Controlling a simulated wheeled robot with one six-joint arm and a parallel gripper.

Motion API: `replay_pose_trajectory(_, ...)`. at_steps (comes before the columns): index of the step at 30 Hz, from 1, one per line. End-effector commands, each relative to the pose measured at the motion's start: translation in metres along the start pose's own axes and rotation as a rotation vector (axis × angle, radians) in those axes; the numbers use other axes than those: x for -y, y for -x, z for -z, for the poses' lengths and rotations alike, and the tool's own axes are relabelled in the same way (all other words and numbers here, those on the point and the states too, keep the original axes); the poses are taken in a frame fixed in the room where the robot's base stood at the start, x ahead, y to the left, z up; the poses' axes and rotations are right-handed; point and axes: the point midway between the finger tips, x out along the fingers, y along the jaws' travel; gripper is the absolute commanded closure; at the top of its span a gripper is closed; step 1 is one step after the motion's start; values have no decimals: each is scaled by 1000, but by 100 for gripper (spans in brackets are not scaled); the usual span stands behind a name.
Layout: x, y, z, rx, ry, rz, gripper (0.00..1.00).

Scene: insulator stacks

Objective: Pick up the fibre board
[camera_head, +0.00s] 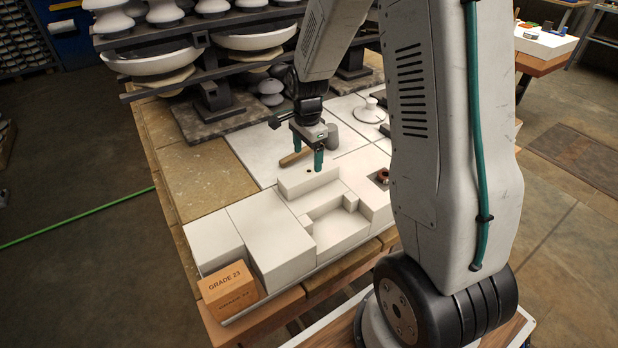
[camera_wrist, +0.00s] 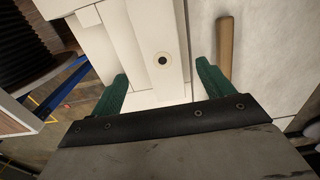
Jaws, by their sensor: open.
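Several white boards and blocks lie on the table; which one is the fibre board I cannot tell for sure. My gripper (camera_head: 307,150) is above a long white block (camera_head: 293,184). Its two green fingers are apart with nothing held. In the wrist view my gripper (camera_wrist: 162,72) is open, and a white strip (camera_wrist: 157,25) with a small dark round hole (camera_wrist: 162,60) shows between and beyond the fingers. Whether the fingers touch it I cannot tell. A brown wooden bar (camera_wrist: 225,50) lies just right of the right finger, and shows behind the fingers in the head view (camera_head: 292,158).
A grey cylinder (camera_head: 332,136) stands close behind my gripper. A rack with large white insulator dishes (camera_head: 255,36) stands behind left. A box marked GRADE 23 (camera_head: 229,288) sits at the front left corner. A white lidded piece (camera_head: 369,110) is to the right.

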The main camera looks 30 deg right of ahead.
Motion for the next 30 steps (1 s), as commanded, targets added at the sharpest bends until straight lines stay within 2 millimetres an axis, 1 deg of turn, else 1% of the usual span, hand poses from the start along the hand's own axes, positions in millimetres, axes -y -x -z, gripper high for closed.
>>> replay_pose_trajectory(3,1,-14,1,1,-11,-3,20)
replay_pose_trajectory(8,1,-32,2,1,-9,-4,20)
replay_pose_trajectory(16,2,-70,7,1,-7,-3,20)
replay_pose_trajectory(20,3,-78,7,0,-7,-2,20)
replay_pose_trajectory(26,3,-78,7,0,-7,-1,20)
replay_pose_trajectory(29,3,-78,7,0,-7,-1,45)
replay_pose_trajectory(30,3,-78,7,0,-7,-1,56)
